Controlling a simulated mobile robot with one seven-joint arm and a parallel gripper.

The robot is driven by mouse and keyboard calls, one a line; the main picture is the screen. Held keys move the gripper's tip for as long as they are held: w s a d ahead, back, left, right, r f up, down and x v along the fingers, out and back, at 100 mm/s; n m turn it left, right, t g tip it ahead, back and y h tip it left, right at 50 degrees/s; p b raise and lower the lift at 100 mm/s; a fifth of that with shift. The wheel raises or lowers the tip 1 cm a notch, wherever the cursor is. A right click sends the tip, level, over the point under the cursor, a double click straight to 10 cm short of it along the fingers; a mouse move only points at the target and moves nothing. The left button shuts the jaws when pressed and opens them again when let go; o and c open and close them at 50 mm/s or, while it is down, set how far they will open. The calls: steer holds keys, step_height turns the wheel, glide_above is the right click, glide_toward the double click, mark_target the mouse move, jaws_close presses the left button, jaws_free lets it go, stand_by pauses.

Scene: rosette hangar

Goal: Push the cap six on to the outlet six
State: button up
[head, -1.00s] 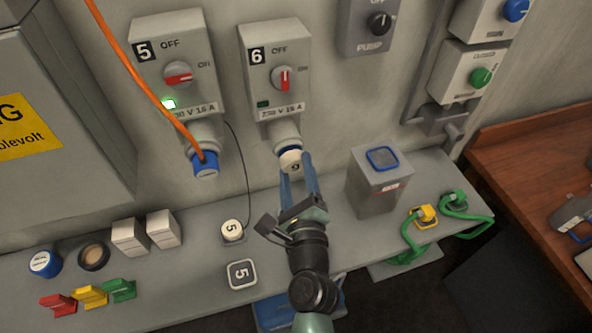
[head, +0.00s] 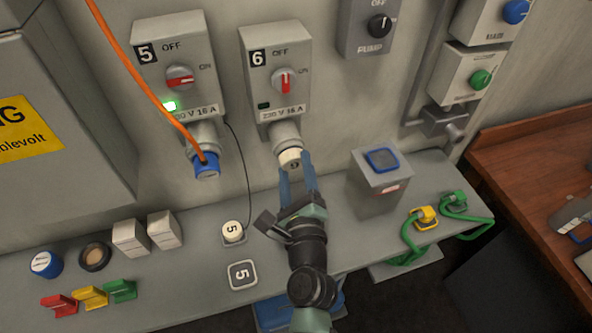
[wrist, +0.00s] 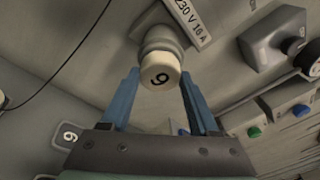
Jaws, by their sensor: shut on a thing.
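The cap six (head: 290,157) is a cream cylinder with a 6 on its end, held between the blue fingers of my gripper (head: 296,168). It sits at the mouth of the outlet six (head: 284,132), the grey angled socket under the box marked 6. In the wrist view the cap (wrist: 160,72) is lined up with the outlet (wrist: 157,38), and I see no gap between them. The fingers of my gripper (wrist: 160,84) stand on either side of the cap. How deep the cap sits is hidden.
The box marked 5 (head: 172,55) to the left has a blue plug and an orange cable. The cap 5 (head: 232,231) stands on the shelf on a thin cord. A grey box with a blue-rimmed top (head: 379,182) stands close right of my gripper.

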steer(key=shift+w, duration=0.15)
steer(key=o, duration=1.4)
steer(key=shift+c, duration=0.2)
steer(key=s+d+b, duration=0.1)
steer(key=s+b, duration=0.2)
steer(key=s, duration=1)
steer(key=shift+d+r, duration=0.15)
steer(key=shift+d, duration=0.15)
